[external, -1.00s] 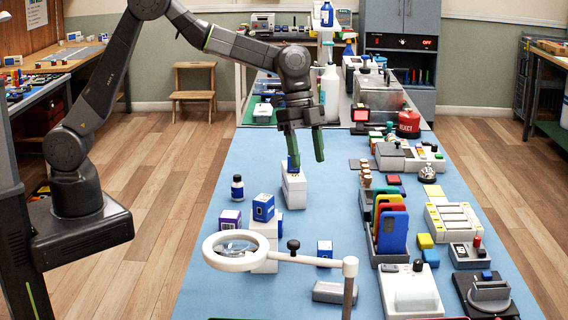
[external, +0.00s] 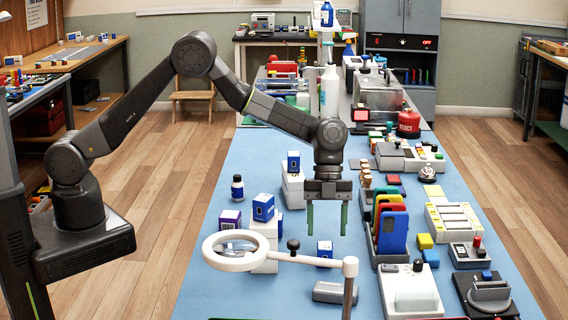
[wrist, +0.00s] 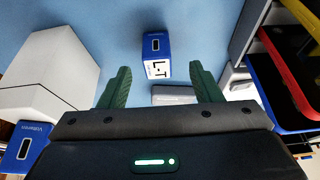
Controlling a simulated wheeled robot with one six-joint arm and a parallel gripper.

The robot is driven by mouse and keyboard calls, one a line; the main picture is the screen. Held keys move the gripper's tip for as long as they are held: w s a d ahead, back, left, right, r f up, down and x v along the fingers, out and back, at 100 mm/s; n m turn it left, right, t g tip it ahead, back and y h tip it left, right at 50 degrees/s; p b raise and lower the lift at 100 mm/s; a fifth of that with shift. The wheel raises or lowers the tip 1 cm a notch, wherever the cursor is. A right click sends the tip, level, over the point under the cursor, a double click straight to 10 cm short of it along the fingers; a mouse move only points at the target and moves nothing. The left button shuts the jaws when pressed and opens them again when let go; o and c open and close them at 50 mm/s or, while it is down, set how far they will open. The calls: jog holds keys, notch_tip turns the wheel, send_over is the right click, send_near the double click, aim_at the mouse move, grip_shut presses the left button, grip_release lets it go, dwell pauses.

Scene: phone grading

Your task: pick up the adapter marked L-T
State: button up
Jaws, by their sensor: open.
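The adapter marked L-T (wrist: 156,56) is a small blue and white block with a dark port on its blue end. In the wrist view it lies on the blue mat, ahead of and between my open fingers. In the external view a blue and white block (external: 325,250) on the mat, below my gripper, appears to be the same adapter; its marking is too small to read there. My gripper (external: 327,232) points down above the mat with its green fingers apart and nothing between them. The fingers also show in the wrist view (wrist: 160,88).
A white block with a blue adapter (external: 293,162) on it stands behind my gripper. Another blue adapter (external: 263,207) sits to the left. A ring magnifier (external: 237,246) on an arm is in front. A rack of coloured phones (external: 391,230) stands close on the right.

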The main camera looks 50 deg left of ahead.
aim_at(325, 244)
jog(key=shift+s+p+x, duration=0.15)
jog(key=shift+p+x, duration=0.3)
jog(key=shift+x, duration=1.1)
jog(key=shift+s+p+x, duration=0.2)
jog(key=shift+p+x, duration=0.25)
jog(key=shift+x, duration=1.1)
jog(key=shift+d+r, duration=0.15)
jog(key=shift+c, duration=0.5)
jog(key=c, duration=1)
